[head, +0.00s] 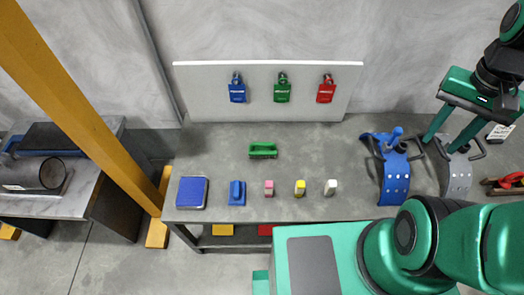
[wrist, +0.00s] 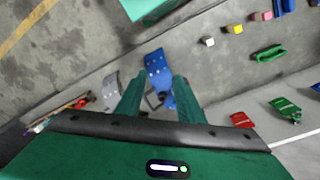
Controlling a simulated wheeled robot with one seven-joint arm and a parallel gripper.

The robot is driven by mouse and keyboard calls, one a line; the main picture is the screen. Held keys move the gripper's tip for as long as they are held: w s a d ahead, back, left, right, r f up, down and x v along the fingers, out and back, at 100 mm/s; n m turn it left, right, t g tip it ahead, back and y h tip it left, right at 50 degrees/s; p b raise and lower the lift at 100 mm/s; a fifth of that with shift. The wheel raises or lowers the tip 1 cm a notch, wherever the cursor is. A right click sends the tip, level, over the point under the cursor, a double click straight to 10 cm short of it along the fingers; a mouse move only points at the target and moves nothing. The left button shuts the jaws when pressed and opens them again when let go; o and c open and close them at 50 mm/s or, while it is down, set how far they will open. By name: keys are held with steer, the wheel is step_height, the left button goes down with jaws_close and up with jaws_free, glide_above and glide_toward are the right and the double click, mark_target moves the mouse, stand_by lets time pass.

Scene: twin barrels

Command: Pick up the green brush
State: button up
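The green brush (head: 263,150) lies on the grey bench top, behind the row of small blocks and in front of the upright white board. It also shows in the wrist view (wrist: 268,53), at the upper right. My gripper (head: 448,137) is at the right of the head view, well to the right of the brush and above the bench. In the wrist view its two green fingers (wrist: 156,85) stand apart with nothing held between them. The blue bracket shows beyond the fingers there.
A blue bracket (head: 396,178) and a grey bracket (head: 459,178) stand at the bench's right. A blue brush (head: 237,193), blue pad (head: 192,192) and pink, yellow and white blocks line the front. Blue, green and red tags hang on the board (head: 214,100). Bench around the green brush is clear.

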steer(key=w+a+f+m, duration=0.2)
steer(key=w+a+f, duration=0.25)
steer(key=w, duration=0.55)
steer(key=m+t+y, duration=0.2)
steer(key=m+y, duration=0.3)
steer(key=m, duration=0.3)
glide_toward(265, 143)
steer(key=shift+x, duration=4.1)
jaws_close()
